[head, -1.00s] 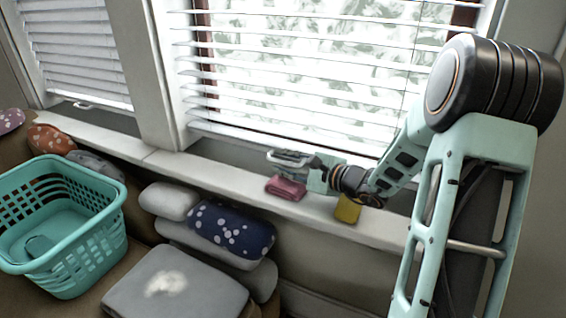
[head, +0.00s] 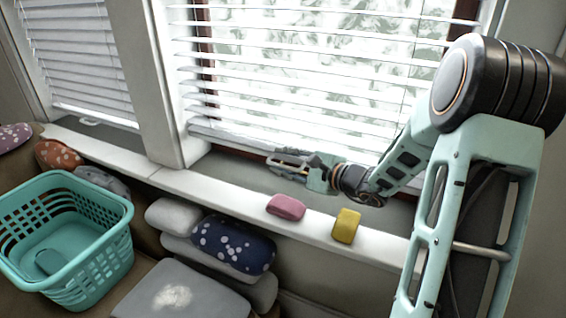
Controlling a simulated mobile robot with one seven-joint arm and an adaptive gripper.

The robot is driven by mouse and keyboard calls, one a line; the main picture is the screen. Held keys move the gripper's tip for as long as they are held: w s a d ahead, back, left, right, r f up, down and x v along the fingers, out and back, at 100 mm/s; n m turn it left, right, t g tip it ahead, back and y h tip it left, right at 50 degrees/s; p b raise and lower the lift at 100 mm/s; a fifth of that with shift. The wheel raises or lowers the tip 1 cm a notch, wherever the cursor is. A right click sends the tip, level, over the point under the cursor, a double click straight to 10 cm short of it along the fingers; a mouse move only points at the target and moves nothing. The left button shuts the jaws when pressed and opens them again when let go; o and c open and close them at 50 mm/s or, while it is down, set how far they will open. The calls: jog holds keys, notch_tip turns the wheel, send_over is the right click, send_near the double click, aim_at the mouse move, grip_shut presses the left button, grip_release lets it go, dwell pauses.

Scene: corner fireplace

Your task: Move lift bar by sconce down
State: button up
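The right window's white blind hangs almost to the sill. Its bottom rail, the lift bar (head: 228,142), runs along the lower edge. My gripper (head: 280,163) is at the rail's middle, just above the sill. Its two fingers look apart, one above the other, pointing left. They overlap the rail in this view, so I cannot tell whether they touch it. The left window has a second lowered blind (head: 75,60) with its own bottom bar and a small tab (head: 90,121). No sconce is in view.
A pink block (head: 286,207) and a yellow block (head: 346,226) lie on the white sill (head: 205,188) below my gripper. A teal basket (head: 75,285), stacked cushions (head: 235,243) and a grey cushion (head: 195,298) are at the lower left.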

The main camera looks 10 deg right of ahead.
aim_at(284, 85)
notch_tip(284, 85, up, 23)
jog(key=p, duration=2.2)
jog(key=shift+f, duration=0.1)
jog(key=p+v, duration=0.1)
jog(key=v, duration=1.1)
jog(key=shift+s, duration=0.2)
jog(key=shift+d+f, duration=0.1)
jog(key=shift+f, duration=0.1)
jog(key=p+x, duration=0.2)
jog(key=x, duration=0.2)
jog(key=p+x, duration=0.2)
jog(key=x, duration=0.2)
jog(key=f+p+x, duration=0.1)
jog(key=p+x, duration=0.1)
jog(key=x, duration=0.2)
jog(key=shift+w+f+p, duration=0.1)
jog(key=shift+w+p, duration=0.1)
jog(key=shift+p, duration=0.1)
